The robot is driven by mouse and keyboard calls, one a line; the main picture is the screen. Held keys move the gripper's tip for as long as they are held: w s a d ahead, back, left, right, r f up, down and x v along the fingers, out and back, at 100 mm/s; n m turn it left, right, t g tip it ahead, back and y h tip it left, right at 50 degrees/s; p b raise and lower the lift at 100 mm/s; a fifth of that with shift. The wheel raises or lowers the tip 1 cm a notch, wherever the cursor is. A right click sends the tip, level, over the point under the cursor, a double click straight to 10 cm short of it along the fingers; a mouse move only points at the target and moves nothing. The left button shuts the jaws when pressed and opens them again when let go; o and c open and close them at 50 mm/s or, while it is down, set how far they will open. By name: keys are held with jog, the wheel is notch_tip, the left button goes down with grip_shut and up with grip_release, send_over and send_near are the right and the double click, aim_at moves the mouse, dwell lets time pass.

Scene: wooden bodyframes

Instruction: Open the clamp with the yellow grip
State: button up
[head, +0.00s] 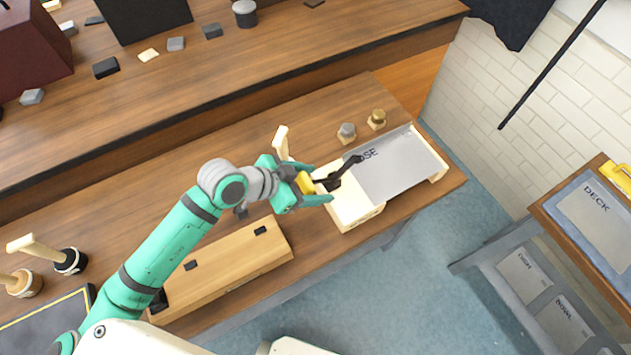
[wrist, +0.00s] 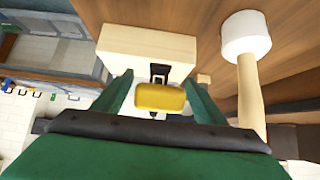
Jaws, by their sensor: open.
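The clamp (head: 344,172) has a black arm with a yellow grip (head: 305,183) and sits on a pale wooden block fixture (head: 355,211) with a grey plate marked with lettering ending "OSE". My gripper (head: 318,184) is at the clamp's left end, its green fingers on either side of the yellow grip. In the wrist view the yellow grip (wrist: 160,97) lies between the two open fingers (wrist: 158,92), with gaps beside it. The black clamp arm is mostly hidden behind the grip there.
A mallet with a pale handle (head: 281,142) stands just behind my gripper; its white head (wrist: 245,36) shows in the wrist view. Two small knobs (head: 347,132) stand behind the fixture.

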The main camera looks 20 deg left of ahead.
jog(key=v, duration=1)
jog(key=shift+c, duration=0.6)
